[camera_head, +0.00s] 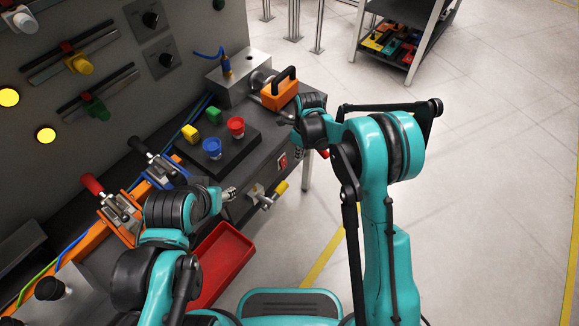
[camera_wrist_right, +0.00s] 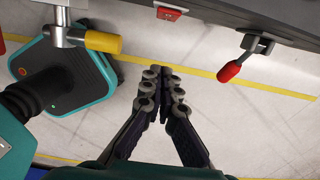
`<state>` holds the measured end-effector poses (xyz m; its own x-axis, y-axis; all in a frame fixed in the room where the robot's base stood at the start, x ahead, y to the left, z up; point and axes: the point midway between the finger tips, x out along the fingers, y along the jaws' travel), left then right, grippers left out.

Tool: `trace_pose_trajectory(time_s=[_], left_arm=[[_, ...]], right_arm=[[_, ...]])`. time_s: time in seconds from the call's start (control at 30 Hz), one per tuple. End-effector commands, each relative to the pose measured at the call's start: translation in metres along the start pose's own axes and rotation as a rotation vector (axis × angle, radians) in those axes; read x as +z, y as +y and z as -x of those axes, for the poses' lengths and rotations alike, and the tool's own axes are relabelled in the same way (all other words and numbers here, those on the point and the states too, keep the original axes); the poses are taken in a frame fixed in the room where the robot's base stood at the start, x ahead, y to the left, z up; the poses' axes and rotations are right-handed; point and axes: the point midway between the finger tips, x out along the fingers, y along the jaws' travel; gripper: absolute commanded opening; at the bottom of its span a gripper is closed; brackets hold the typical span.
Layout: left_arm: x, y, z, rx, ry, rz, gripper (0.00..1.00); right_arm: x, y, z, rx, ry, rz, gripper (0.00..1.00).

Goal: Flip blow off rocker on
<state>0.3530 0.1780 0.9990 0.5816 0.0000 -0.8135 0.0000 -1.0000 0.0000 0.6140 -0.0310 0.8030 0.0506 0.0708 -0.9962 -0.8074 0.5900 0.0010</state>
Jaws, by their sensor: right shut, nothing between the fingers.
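The rocker is a small red switch (camera_head: 283,161) on the dark front face of the bench. In the right wrist view the red rocker (camera_wrist_right: 170,13) shows at the top edge, and its on or off position is too small to tell. My right gripper (camera_wrist_right: 162,75) is shut and empty, below the rocker in that picture and apart from it. In the head view my right gripper (camera_head: 287,117) is partly hidden by its wrist, up and right of the rocker. My left gripper (camera_head: 229,193) is at the bench front, left of the rocker; its jaws are unclear.
A yellow-handled valve (camera_wrist_right: 103,42) and a red-tipped lever (camera_wrist_right: 230,72) stick out on either side of the rocker. Above are a black plate (camera_head: 222,152) with coloured parts and an orange padlock-like block (camera_head: 279,93). A red tray (camera_head: 226,262) lies below. Floor on the right is open.

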Motion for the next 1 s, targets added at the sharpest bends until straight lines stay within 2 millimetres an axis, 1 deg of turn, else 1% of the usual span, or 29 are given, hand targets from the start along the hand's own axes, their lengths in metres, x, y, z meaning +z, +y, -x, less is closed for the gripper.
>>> trace_pose_trajectory(time_s=[0.2,0.27,0.33,0.47,0.6,0.77,0.9,1.0], left_arm=[[0.001,0.0,-0.001,0.0,0.0,0.0,0.49],[0.002,0.0,-0.002,0.0,0.0,0.0,0.49],[0.004,0.0,-0.005,0.0,0.0,0.0,0.49],[0.01,0.0,-0.014,0.0,0.0,0.0,0.49],[0.017,0.0,-0.024,0.0,0.0,0.0,0.49],[0.025,0.0,-0.035,0.0,0.0,0.0,0.49],[0.029,0.0,-0.041,0.0,0.0,0.0,0.49],[0.031,0.0,-0.043,0.0,0.0,0.0,0.49]], right_arm=[[0.0,0.0,-0.002,0.0,0.0,0.002,0.0],[0.0,0.0,-0.006,0.0,0.0,0.002,0.0],[0.0,0.0,-0.014,0.0,-0.001,0.002,0.0],[0.0,0.0,-0.039,-0.001,-0.001,0.003,0.0],[0.0,0.0,-0.071,-0.001,-0.001,0.003,0.0],[0.0,0.0,-0.103,-0.001,-0.001,0.003,0.0],[0.021,0.0,-0.108,-0.001,-0.001,0.005,0.0],[0.031,0.0,-0.109,-0.001,-0.001,0.004,0.0]])
